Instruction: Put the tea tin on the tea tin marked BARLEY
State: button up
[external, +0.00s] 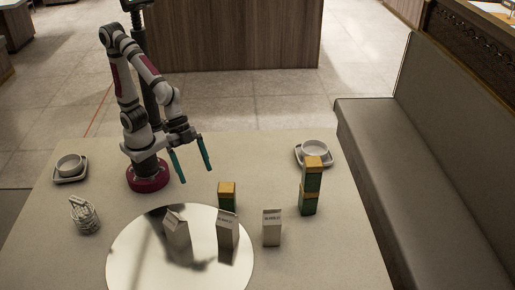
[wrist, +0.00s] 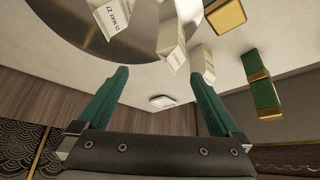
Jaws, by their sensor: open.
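A green tea tin with a yellow lid (external: 227,199) stands alone near the table's middle, beside the round tray. To its right stands a stack of two green tins with yellow lids (external: 311,182). In the wrist view, a yellow lid (wrist: 225,14) shows at the top edge and a green tin body with yellow bands (wrist: 264,88) at the right. No BARLEY marking is legible on any tin. My gripper (external: 196,175) is open and empty, left of the single tin and above the table. Its two green fingers (wrist: 161,73) are spread wide in the wrist view.
A round mirror-like tray (external: 135,257) lies at the front. Two white cartons (external: 177,233) (external: 228,232) stand on it; another (external: 271,229) stands to its right. Cups on saucers (external: 70,166) (external: 314,150) sit at the left and back right.

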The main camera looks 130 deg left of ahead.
jog(key=s+a+m+g+y, duration=0.1)
jog(key=s+a+m+g, duration=0.1)
jog(key=s, duration=0.8)
jog(key=s+a+f+m+g+y, duration=0.1)
jog(key=s+g, duration=0.3)
jog(key=s, duration=0.6)
jog(key=shift+s+a+m+y, duration=0.15)
jog(key=shift+a+m+y, duration=0.3)
jog(key=shift+a, duration=0.35)
